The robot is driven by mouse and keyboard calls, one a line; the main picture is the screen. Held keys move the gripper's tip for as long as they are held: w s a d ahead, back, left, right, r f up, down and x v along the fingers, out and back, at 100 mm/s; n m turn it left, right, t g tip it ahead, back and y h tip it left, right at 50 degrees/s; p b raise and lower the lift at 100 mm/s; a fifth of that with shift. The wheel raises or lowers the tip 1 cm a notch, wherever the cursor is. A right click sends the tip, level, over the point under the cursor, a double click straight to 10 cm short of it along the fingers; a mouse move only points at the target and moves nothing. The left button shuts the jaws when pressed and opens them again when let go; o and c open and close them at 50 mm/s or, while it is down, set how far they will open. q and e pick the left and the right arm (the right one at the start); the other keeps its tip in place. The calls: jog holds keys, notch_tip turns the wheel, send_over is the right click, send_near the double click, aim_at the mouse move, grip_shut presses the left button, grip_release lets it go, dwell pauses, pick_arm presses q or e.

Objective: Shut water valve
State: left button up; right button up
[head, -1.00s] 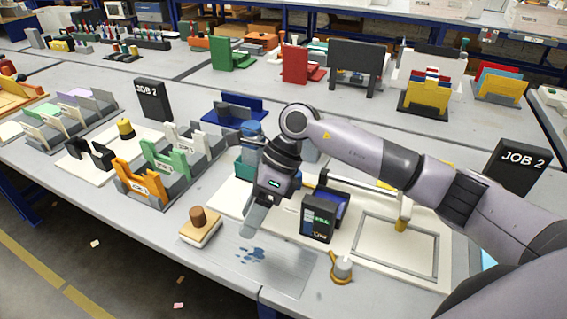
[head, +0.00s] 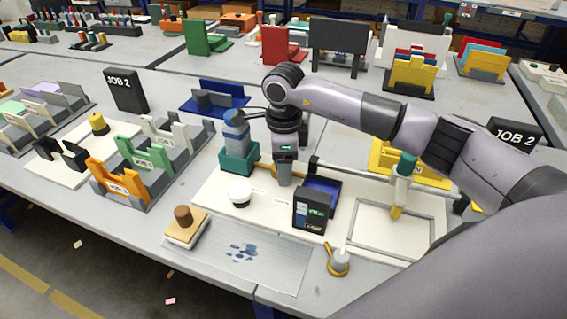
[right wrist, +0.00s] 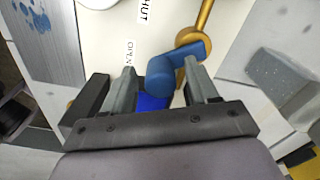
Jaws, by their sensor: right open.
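The water valve's blue handle (right wrist: 172,70) shows in the right wrist view, a short bar with a thick round knob at a brass pipe (right wrist: 204,20). An OPEN label (right wrist: 129,52) and a partly cut-off SHUT label (right wrist: 145,12) are on the white board beside it. My right gripper (right wrist: 162,90) is open, its fingers on either side of the knob; I cannot tell whether they touch it. In the head view my right gripper (head: 285,180) points down at the pipe behind the dark display box (head: 309,209), and it hides the handle. My left gripper is out of view.
The plotter frame (head: 395,248) is at the right. A wooden-handled block (head: 186,227) and wet metal plate (head: 240,264) lie in front.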

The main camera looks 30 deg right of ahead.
jog(key=shift+f, duration=0.1)
jog(key=c, duration=1)
jog(key=shift+c, duration=0.2)
jog(key=shift+a, duration=0.1)
jog(key=m, duration=0.1)
jog(key=a+m, duration=0.1)
jog(key=m, duration=0.2)
jog(key=shift+w+a, duration=0.25)
jog(key=shift+w, duration=0.15)
jog(key=m, duration=0.3)
jog(key=shift+w+a, duration=0.35)
jog(key=shift+w, duration=0.05)
jog(key=m, duration=0.1)
jog(key=w+m, duration=0.1)
jog(key=m, duration=0.3)
jog(key=shift+w+a, duration=0.4)
jog(key=shift+w+m, duration=0.35)
jog(key=shift+m, duration=0.6)
jog(key=shift+w+m, duration=0.3)
jog(key=shift+m, duration=0.65)
